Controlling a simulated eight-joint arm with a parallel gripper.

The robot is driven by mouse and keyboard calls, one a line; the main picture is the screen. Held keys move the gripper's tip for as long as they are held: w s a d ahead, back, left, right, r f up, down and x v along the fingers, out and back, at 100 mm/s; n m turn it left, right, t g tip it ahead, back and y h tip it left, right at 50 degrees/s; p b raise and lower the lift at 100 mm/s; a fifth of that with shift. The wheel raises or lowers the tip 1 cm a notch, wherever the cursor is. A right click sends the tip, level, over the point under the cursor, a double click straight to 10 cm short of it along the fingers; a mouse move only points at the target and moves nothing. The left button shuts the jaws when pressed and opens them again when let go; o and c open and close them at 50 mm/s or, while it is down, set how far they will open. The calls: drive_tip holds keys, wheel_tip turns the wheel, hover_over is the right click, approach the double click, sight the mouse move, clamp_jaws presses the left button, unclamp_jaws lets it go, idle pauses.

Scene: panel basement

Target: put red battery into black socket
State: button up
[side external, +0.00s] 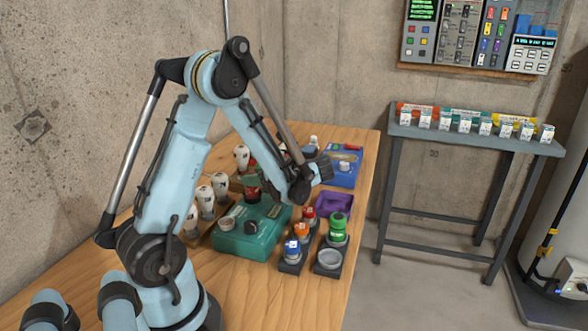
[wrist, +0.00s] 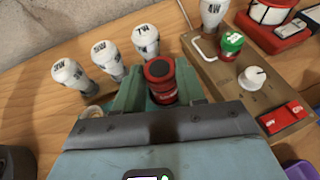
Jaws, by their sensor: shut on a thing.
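The red battery (wrist: 160,80), with a black top, stands between the fingers of my gripper (wrist: 160,91), which is shut on it. In the side external view the red battery (side external: 252,190) shows at the back of the teal box (side external: 272,238). Dark material shows around its lower end; I cannot tell whether that is the black socket or whether the battery is seated. A black round part (side external: 250,228) is on the box's front; I cannot tell whether it is a knob. My gripper is largely hidden by my wrist in the side external view.
White labelled bulbs (wrist: 103,57) stand close beyond my gripper. A dark rack (side external: 290,267) with coloured batteries and a purple tray (side external: 334,204) lie near the table's right edge.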

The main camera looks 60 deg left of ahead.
drive_tip(key=shift+f, duration=0.25)
drive_tip(key=o, duration=0.9)
drive_tip(key=shift+c, duration=0.2)
drive_tip(key=v, duration=1.1)
